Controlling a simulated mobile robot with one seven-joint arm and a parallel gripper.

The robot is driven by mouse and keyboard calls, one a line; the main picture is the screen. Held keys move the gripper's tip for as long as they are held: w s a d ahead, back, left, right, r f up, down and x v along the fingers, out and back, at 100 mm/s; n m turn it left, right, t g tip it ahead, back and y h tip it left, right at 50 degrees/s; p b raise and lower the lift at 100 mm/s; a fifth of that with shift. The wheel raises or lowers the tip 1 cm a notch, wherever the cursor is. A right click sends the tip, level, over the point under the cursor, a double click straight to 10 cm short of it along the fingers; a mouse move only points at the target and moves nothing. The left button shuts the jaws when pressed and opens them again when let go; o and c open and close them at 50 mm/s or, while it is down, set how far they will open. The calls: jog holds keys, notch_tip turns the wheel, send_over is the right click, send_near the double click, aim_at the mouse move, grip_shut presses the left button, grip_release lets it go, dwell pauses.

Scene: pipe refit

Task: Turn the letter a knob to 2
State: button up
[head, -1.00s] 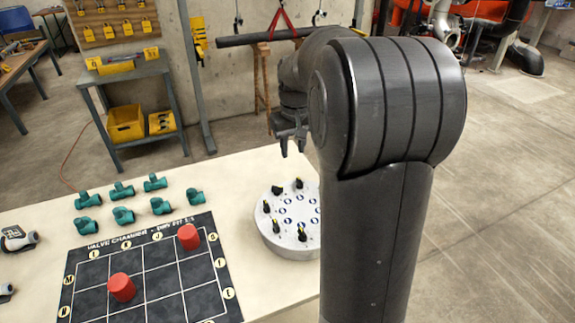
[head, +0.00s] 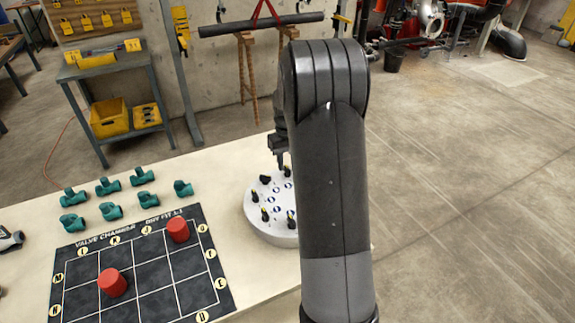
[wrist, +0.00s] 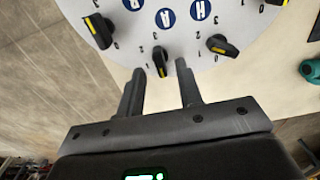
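A round white dial plate (head: 262,228) carries several black knobs with yellow pointer marks and blue letter discs. In the wrist view, one knob (wrist: 160,62) is just beyond and between my fingertips, its yellow mark towards the fingers. A blue disc (wrist: 166,18) above it in the picture has a letter that looks like A, turned over. Small digits ring the knob; which one it points at is unclear. My gripper (wrist: 159,78) is open, one finger on each side of the knob, and seems not to touch it. In the head view, my gripper (head: 281,163) is over the plate's far side.
Other knobs stand close by on the plate, left (wrist: 98,31) and right (wrist: 222,45). Green pipe fittings (head: 110,187), a black valve chart (head: 175,270) and red cylinders (head: 112,283) are on the table to the left. My arm hides the plate's right side.

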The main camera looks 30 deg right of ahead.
jog(key=shift+f, duration=0.9)
jog(key=shift+c, duration=0.2)
grip_shut()
